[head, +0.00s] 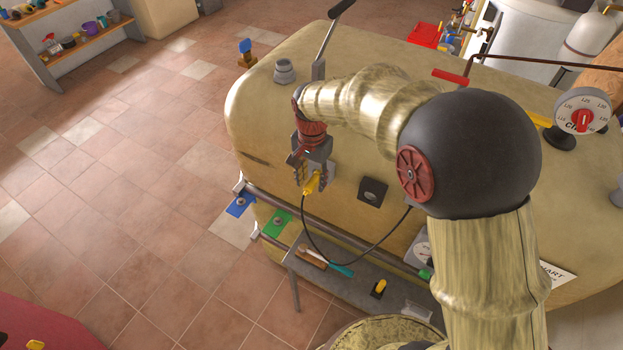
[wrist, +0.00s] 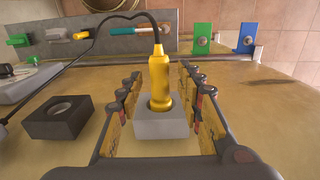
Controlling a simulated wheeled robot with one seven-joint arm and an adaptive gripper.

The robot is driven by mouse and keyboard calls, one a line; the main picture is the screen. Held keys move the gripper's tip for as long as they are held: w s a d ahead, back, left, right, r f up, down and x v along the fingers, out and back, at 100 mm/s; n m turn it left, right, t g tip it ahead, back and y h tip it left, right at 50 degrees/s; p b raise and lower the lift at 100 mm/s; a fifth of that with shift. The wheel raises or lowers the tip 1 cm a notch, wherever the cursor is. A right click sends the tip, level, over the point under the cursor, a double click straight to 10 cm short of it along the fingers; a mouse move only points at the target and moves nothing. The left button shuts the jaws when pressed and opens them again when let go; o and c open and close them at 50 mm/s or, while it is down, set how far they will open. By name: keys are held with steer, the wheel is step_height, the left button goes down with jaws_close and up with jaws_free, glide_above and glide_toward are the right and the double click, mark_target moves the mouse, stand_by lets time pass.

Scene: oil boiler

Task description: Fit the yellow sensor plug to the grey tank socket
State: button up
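The yellow sensor plug (wrist: 159,82) stands upright in the opening of the grey tank socket (wrist: 162,133), with its black cable leaving the top. A dark rim of the opening shows around its lower end; whether it is fully seated I cannot tell. My gripper (wrist: 160,92) is open, its fingers on either side of the plug and socket with gaps on both sides. In the head view, my gripper (head: 308,176) is over the tank top around the yellow plug (head: 313,183), and the grey socket (head: 327,171) is partly hidden behind it.
A black socket block (head: 372,192) with an empty hole sits to the right on the tank, also in the wrist view (wrist: 57,118). The plug's cable (head: 330,256) loops over the front rail. A shelf (head: 340,275) below holds tools. A grey stub (head: 285,71) and lever stand behind.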

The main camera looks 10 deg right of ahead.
steer(key=shift+o, duration=0.2)
steer(key=shift+r, duration=0.1)
step_height(320, 180, up, 12)
stand_by(0.5)
stand_by(0.4)
